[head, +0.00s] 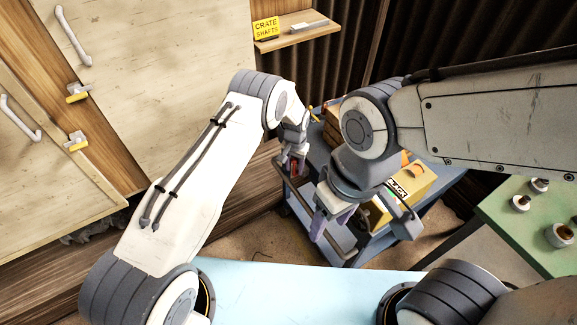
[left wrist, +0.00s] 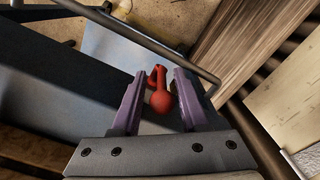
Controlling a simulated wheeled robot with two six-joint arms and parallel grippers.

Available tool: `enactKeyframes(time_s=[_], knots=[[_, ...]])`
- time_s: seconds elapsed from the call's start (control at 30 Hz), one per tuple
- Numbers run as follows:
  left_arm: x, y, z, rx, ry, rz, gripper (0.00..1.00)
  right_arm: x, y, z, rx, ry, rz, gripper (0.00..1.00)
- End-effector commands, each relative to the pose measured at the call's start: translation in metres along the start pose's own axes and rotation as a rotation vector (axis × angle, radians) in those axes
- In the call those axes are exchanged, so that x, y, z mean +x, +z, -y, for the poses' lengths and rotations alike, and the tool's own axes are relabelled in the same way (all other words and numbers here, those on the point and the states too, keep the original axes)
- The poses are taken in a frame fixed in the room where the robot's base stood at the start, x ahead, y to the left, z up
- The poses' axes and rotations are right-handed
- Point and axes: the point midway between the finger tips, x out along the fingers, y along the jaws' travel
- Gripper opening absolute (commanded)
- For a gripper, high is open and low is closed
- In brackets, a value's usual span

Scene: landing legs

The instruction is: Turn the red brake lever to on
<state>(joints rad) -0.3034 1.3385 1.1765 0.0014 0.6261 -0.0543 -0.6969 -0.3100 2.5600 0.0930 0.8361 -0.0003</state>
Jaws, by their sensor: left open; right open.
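The red brake lever (left wrist: 161,98) has a rounded knob and sits by the cart's dark frame in the left wrist view. A small bit of its red (head: 294,167) shows in the head view, mostly hidden by my left gripper. My left gripper (head: 293,158) is at the cart's near left corner. In the left wrist view its purple fingers (left wrist: 160,78) are open, one on each side of the lever. I cannot tell whether they touch it. My right gripper (head: 362,220) is open and empty, hanging in front of the cart.
The blue-grey cart (head: 345,243) carries a yellow box (head: 412,193) labelled BLACK and has a rail (left wrist: 130,32) near the lever. A green table (head: 515,225) with several round knobs stands right. Wooden doors (head: 150,60) are left, and a shelf (head: 290,40) is behind.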

Motion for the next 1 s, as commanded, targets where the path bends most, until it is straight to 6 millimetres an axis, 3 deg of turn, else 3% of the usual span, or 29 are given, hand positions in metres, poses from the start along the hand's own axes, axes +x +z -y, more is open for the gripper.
enactKeyframes(time_s=[0.37, 0.4, 0.5, 1.0], knots=[[0.0091, 0.0005, 0.0017, -0.002, 0.000, -0.001, 0.43, -0.0017, -0.0001, 0.0001, 0.000, 0.000, 0.000, 0.57], [0.0091, 0.0006, 0.0018, -0.002, 0.000, 0.000, 0.40, -0.0017, -0.0001, 0.0001, 0.000, 0.000, 0.000, 0.57], [0.0090, 0.0007, 0.0018, -0.003, 0.000, 0.000, 0.01, -0.0017, -0.0001, 0.0001, 0.000, 0.000, 0.000, 0.57], [0.0086, 0.0005, 0.0019, -0.002, 0.000, -0.001, 0.00, -0.0017, -0.0001, 0.0001, 0.000, 0.000, 0.000, 0.57]])
